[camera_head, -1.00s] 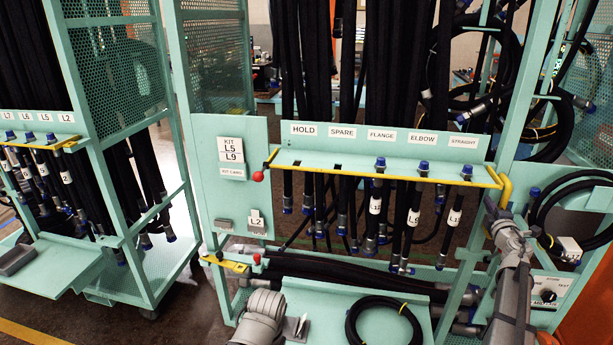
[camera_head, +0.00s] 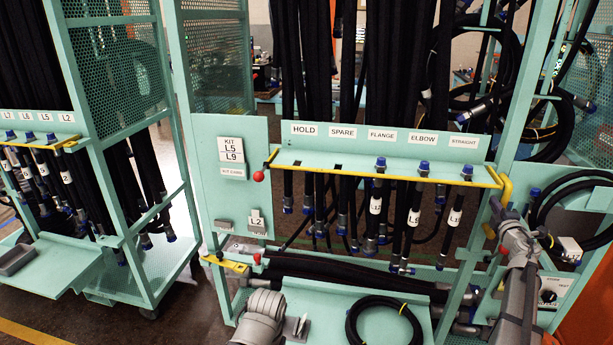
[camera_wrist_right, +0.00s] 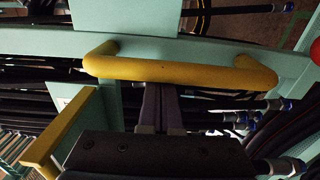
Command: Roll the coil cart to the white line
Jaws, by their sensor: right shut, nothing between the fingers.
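A teal frame with hose coils (camera_head: 567,118) stands at the right; I take it as the coil cart, though its limits against the teal hose rack are unclear. A yellow bar handle (camera_head: 506,188) is fixed to its front post. My right gripper (camera_head: 497,208) is at this handle, shut, with nothing between its fingers. In the right wrist view the fingers (camera_wrist_right: 160,100) are together and reach up to the yellow handle (camera_wrist_right: 180,71), which hides their tips. Touch cannot be told. My left gripper does not show. No white line is in view.
The hose rack (camera_head: 230,190) with hanging hoses and a yellow-edged shelf (camera_head: 400,172) fills the middle. A lower tray holds a black hose coil (camera_head: 385,322). Another teal hose cart (camera_head: 75,270) stands at the left. A yellow floor line (camera_head: 30,332) crosses the lower left.

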